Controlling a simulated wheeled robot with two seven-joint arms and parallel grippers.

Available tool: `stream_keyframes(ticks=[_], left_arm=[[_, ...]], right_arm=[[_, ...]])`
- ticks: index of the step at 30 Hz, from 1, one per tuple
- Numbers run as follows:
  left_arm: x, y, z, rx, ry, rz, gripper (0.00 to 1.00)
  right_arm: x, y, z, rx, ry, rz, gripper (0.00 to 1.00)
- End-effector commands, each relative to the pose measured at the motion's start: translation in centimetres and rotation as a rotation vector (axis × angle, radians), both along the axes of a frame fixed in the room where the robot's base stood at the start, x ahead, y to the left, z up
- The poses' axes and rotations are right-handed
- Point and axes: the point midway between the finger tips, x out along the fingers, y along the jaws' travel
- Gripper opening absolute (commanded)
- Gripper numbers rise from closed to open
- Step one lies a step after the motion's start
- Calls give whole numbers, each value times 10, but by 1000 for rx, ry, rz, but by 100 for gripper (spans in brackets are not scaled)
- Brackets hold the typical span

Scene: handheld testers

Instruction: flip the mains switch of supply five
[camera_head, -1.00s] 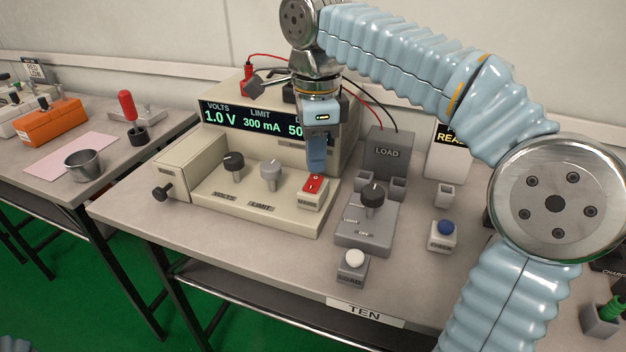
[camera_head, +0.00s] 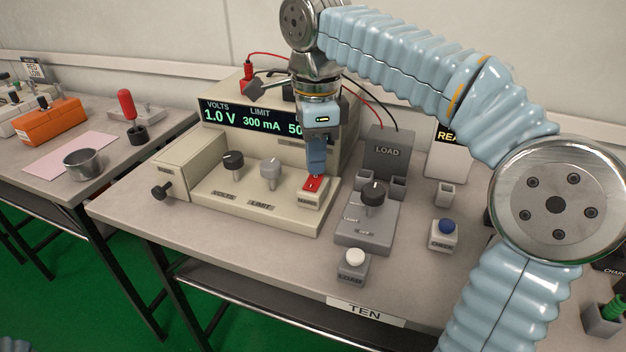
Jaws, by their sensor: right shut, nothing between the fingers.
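The power supply (camera_head: 180,172) is a beige unit on the bench. Its lit display (camera_head: 250,121) reads 1.0 V, 300 mA and a partly covered number starting with 50. The red mains switch (camera_head: 313,184) sits on a small beige block at the right end of its front ledge. My right gripper (camera_head: 316,172) is shut and empty, pointing down, with its tips at the back edge of the red switch. It looks in contact, but I cannot be sure. The gripper hides part of the display. No number five label is readable. My left gripper is not in view.
Black and grey knobs (camera_head: 269,173) stand left of the switch. A grey load box (camera_head: 388,153) and knob panel (camera_head: 367,219) stand close on the right, with white (camera_head: 355,257) and blue (camera_head: 445,226) buttons. A bench label reads TEN (camera_head: 366,311).

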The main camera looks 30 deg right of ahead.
Motion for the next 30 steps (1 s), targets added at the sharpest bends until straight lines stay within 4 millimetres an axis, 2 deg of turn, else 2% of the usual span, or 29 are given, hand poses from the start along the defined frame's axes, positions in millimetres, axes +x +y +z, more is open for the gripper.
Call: stream_keyframes(ticks=[24, 30], left_arm=[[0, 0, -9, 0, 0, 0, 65], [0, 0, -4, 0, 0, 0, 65]], right_arm=[[0, 0, -13, 0, 0, 0, 0], [0, 0, -7, -1, 1, 0, 0]])
